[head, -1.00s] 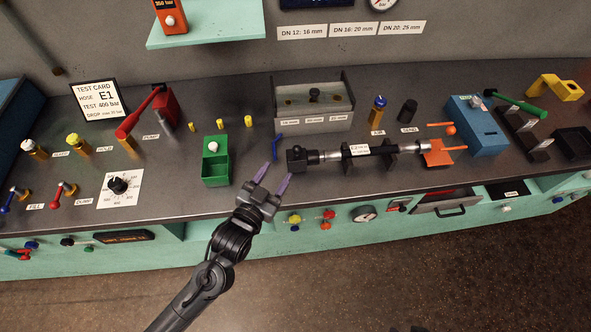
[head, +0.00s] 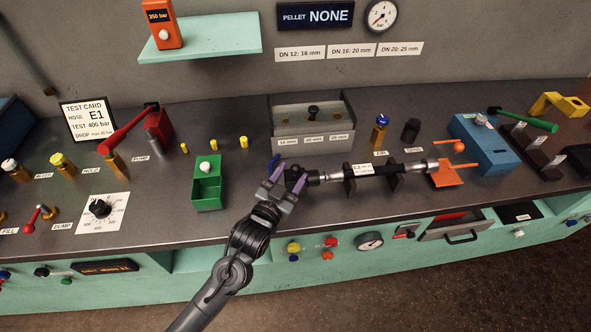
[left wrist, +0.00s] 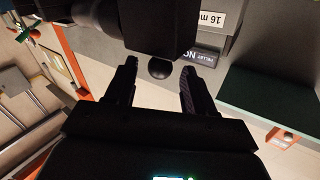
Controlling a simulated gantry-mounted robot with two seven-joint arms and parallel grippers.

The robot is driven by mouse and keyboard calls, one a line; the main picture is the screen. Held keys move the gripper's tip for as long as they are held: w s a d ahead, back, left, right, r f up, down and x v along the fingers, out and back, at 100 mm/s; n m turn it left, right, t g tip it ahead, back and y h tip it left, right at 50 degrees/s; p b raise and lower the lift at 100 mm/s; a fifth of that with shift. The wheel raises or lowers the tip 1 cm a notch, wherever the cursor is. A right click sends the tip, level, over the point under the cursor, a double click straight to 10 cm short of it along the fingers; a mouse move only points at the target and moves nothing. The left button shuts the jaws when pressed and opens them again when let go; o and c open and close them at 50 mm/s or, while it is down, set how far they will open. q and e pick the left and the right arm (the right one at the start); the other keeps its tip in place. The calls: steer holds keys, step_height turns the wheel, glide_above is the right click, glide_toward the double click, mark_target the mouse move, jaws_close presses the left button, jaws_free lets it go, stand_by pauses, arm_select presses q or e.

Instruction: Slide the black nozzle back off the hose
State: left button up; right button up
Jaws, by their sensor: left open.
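The black nozzle (head: 293,173) is at the left end of the hose (head: 365,170), against its metal end fitting (head: 334,176). The hose lies level on dark supports on the bench. My left gripper (head: 287,179) is open, its purple fingers at the nozzle and partly covering it in the head view. In the left wrist view a large dark block, apparently the nozzle (left wrist: 160,28), sits just beyond the open fingertips (left wrist: 159,68), with a small round knob below it. I cannot tell whether the fingers touch it. My right gripper is not in view.
A grey pellet tray (head: 312,142) stands behind the nozzle, and a green box (head: 207,190) stands to the left. An orange bracket (head: 447,175) is at the hose's right end. The bench between the green box and the nozzle is mostly clear.

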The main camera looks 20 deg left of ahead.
arm_select(q)
steer(key=shift+w+d, duration=0.15)
steer(key=shift+w, duration=1.3)
steer(key=shift+c, duration=0.5)
jaws_close()
